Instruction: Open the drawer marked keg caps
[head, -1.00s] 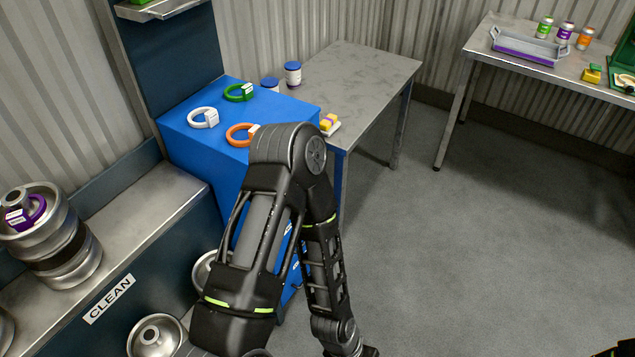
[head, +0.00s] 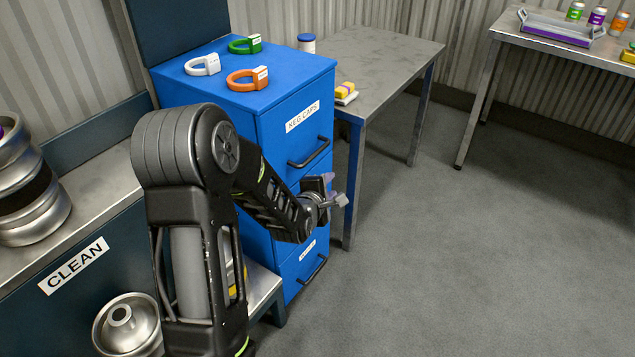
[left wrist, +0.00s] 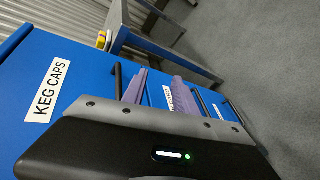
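The drawer marked keg caps (head: 285,140) is the top one of the blue cabinet, and it looks shut. Its label and dark bar handle (head: 311,153) face right in the head view. In the left wrist view its label (left wrist: 53,88) is at the left, with the handle (left wrist: 118,80) beside one finger. My left gripper (head: 334,190) is in front of the cabinet, a little below that handle. Its two purplish fingers (left wrist: 158,90) are apart with nothing seen between them but the cabinet front. It does not appear to hold the handle. My right gripper is out of view.
Lower drawers have handles too (head: 312,270). White, green and orange rings (head: 247,80) lie on the cabinet top. A grey metal table (head: 385,60) stands right behind the cabinet. A bench marked clean (head: 75,265) is at left. The floor (head: 430,260) at right is clear.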

